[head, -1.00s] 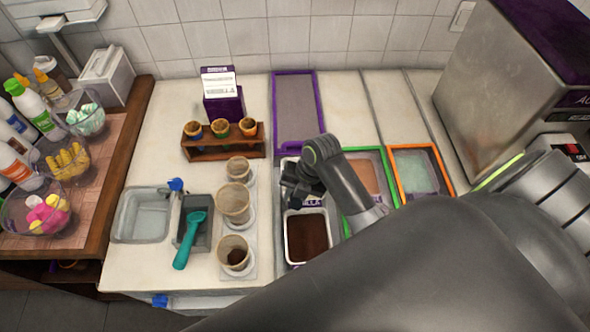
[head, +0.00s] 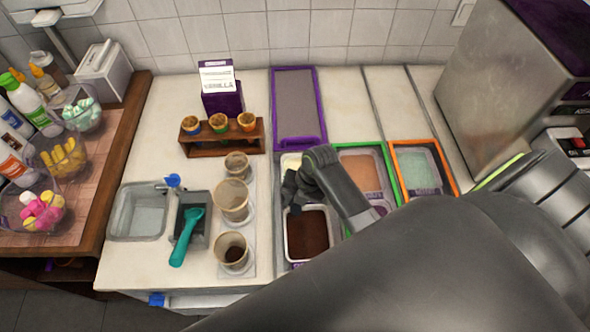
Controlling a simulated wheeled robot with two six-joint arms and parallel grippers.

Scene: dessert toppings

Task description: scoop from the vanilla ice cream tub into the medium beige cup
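The vanilla ice cream tub (head: 291,161) is mostly hidden behind my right gripper (head: 294,190) and arm; a pale strip of it shows at its far end. The gripper is over the tub, and I cannot make out its fingers or anything in them. Three beige cups stand in a column left of the tubs: the medium beige cup (head: 232,203) is in the middle, a smaller cup (head: 237,168) is behind it and another cup (head: 233,254) with dark contents is in front. A teal scoop (head: 187,236) rests in a grey container. My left gripper is not in view.
A brown tub (head: 307,236) sits in front of the vanilla tub; green-rimmed (head: 386,172) and orange-rimmed (head: 401,149) tubs are to the right. A cone rack (head: 222,143) stands behind the cups. A clear water basin (head: 124,213) and topping bowls are left.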

